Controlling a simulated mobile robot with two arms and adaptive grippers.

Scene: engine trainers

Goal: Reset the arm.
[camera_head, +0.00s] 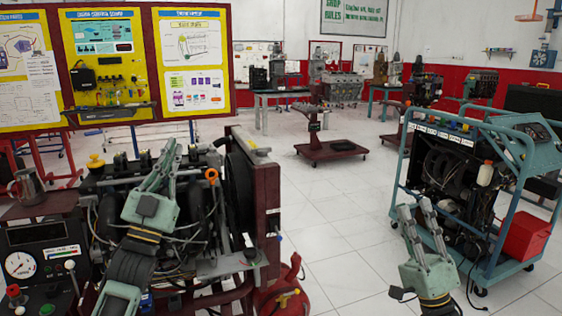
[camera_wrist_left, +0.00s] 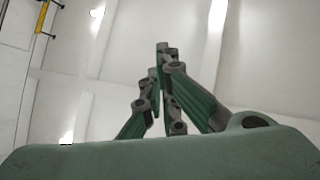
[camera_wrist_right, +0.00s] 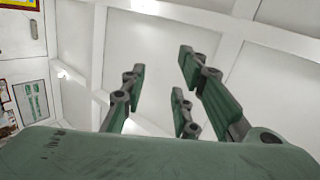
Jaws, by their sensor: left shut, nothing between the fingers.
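My left gripper (camera_head: 166,158) is raised in front of the engine trainer at the left of the head view, its fingers pointing up. Its fingers are together and empty, and they also meet in the left wrist view (camera_wrist_left: 160,62). My right gripper (camera_head: 418,208) is at the lower right of the head view, in front of the teal cart, fingers pointing up. Its fingers stand apart with nothing between them; the right wrist view shows the gap between them (camera_wrist_right: 160,85).
An engine trainer (camera_head: 262,200) with a gauge panel (camera_head: 45,255) stands close at left. A red gas cylinder (camera_head: 284,296) is on the floor beside it. A teal cart (camera_head: 507,120) with a red box (camera_head: 525,236) stands at right. The tiled floor (camera_head: 345,215) between them is clear.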

